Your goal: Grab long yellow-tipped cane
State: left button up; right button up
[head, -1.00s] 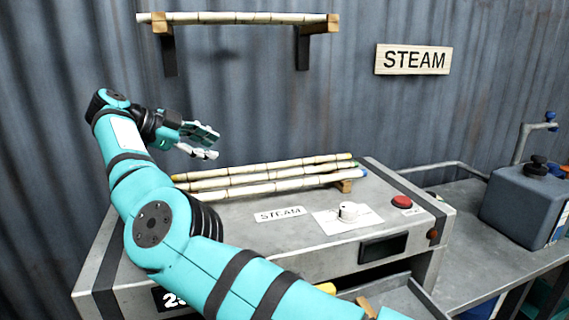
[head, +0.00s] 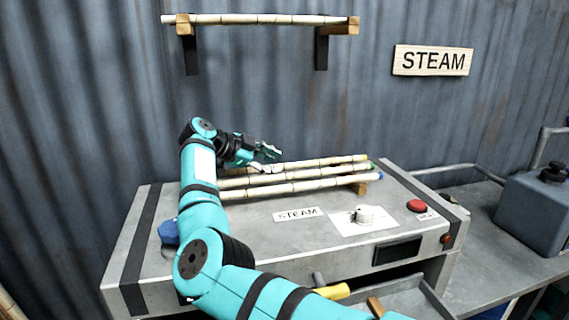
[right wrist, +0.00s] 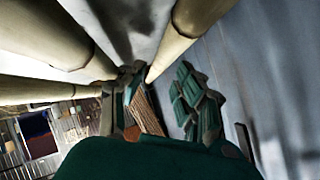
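Three pale jointed canes lie side by side on the steam box (head: 150,270). The rearmost, the yellow-tipped cane (head: 320,162), has its yellow end at the right; the middle cane (head: 310,173) looks green-tipped and the front cane (head: 300,188) is blue-tipped. My right gripper (head: 268,160) is at the left part of the rearmost cane, fingers apart. In the right wrist view, the right gripper (right wrist: 160,72) is open, with a cane (right wrist: 195,22) running down between its fingers, not clamped. The gripper hides the rearmost cane's left end. My left gripper is out of view.
A wooden support (head: 360,188) props the canes' right ends. A wall rack above holds another cane (head: 260,19). A red button (head: 417,205) and a white dial (head: 364,214) sit on the box's right. A blue-grey canister (head: 548,212) stands at right.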

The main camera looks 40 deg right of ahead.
aim_at(281, 165)
jog(key=x, duration=0.3)
jog(key=shift+s+d, duration=0.1)
grip_shut()
jog(key=shift+r+p, duration=0.15)
jog(key=shift+p, duration=0.2)
